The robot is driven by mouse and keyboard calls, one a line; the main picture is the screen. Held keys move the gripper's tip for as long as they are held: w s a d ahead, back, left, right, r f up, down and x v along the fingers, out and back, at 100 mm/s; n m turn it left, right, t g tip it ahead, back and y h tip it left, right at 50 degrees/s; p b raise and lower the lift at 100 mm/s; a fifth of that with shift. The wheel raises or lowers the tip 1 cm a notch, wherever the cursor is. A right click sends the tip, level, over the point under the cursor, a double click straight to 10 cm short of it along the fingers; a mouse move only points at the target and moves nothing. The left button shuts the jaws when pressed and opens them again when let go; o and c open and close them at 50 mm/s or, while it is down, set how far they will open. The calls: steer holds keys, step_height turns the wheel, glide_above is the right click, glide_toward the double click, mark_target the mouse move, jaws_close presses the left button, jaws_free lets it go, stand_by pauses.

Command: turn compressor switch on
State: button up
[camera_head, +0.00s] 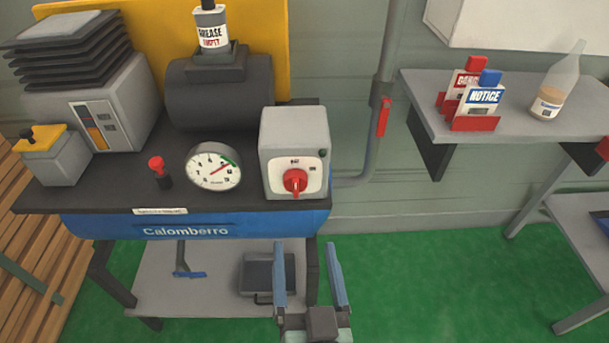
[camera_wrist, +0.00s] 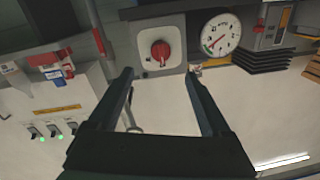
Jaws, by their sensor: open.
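The compressor (camera_head: 190,224) is a blue-fronted unit labelled Calomberro with a dark top, against the wall. Its switch is a red rotary knob (camera_head: 295,181) on a light grey box (camera_head: 294,137) at the right end of the top. In the wrist view the red knob (camera_wrist: 160,51) shows near the top centre, on its pale square plate, beyond my fingertips. My gripper (camera_head: 308,270) is open and empty, in front of and below the switch box in the head view, apart from it. In the wrist view my gripper (camera_wrist: 158,74) has its two fingers spread, with nothing between them.
A pressure gauge (camera_head: 214,168) and a small red-topped lever (camera_head: 158,168) stand left of the switch box. A pipe with a red valve handle (camera_head: 383,117) runs up the wall to its right. A grey shelf (camera_head: 520,140) holds tags and a bottle.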

mark_target(296, 192)
steer(key=w+p, duration=0.1)
steer(key=w, duration=0.2)
steer(key=w+p, duration=0.1)
steer(key=w, duration=0.3)
steer(key=w+a+p, duration=0.1)
steer(key=w, duration=0.3)
steer(key=shift+w+r, duration=0.1)
steer(key=shift+w, duration=0.65)
jaws_close()
